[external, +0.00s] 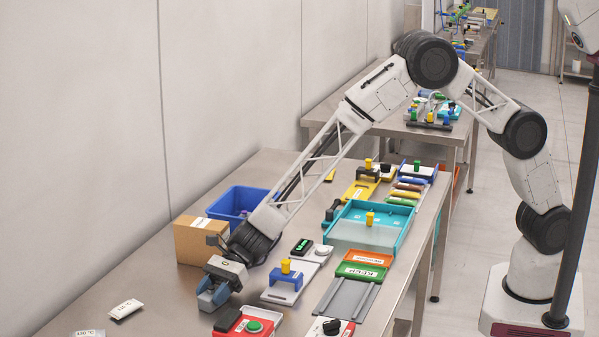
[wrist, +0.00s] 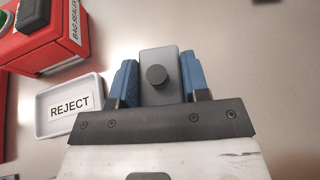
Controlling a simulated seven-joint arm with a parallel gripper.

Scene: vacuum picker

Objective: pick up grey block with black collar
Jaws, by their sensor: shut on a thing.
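The grey block (wrist: 158,58) sits between the two blue fingers of my gripper (wrist: 157,82) in the wrist view. A round black part shows on its near face. Both fingers are against its sides, and the gripper is shut on it. In the external view my gripper (external: 213,294) is low over the near left part of the steel table. I cannot make out the block there, nor tell whether it is clear of the table.
A white tray marked REJECT (wrist: 92,82) and a red bag sealer (wrist: 62,58) lie left in the wrist view. In the external view, a cardboard box (external: 190,243) and blue bin (external: 236,200) stand behind my gripper. Bare table (external: 165,285) lies left.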

